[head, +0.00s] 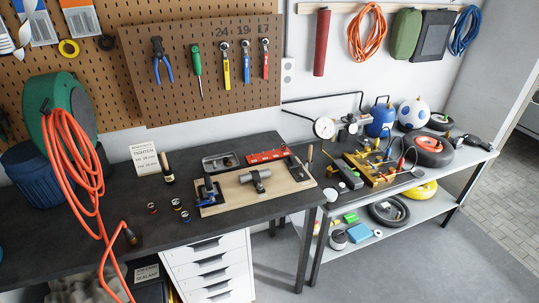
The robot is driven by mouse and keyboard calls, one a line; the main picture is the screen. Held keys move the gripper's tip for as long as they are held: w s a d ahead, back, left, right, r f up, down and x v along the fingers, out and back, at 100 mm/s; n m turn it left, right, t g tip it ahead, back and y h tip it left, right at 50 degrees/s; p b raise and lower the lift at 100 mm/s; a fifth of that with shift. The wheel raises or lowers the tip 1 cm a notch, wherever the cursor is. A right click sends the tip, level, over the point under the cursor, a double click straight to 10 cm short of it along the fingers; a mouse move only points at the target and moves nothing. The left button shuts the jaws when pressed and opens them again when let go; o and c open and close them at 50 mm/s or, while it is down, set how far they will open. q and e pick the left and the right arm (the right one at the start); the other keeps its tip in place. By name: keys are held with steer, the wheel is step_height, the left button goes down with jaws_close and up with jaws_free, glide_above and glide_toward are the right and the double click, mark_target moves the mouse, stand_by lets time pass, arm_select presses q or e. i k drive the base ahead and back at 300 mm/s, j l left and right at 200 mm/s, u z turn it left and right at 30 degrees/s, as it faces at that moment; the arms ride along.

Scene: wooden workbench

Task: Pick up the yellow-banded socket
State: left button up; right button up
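Three small dark sockets stand on the dark workbench, left of the wooden board. The leftmost socket (152,207) shows a reddish band. The other two are the upper socket (176,203) and the lower socket (185,216), close together. Their bands are too small for me to tell surely which one is yellow. Neither of my grippers is in the head view.
The wooden board (285,190) holds a metal shaft part and a blue clamp-like part. A dark bottle (167,168) and a sign card (146,159) stand behind the sockets. An orange hose (75,160) hangs at left.

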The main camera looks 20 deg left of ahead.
mark_target(176, 204)
steer(key=u, duration=1.4)
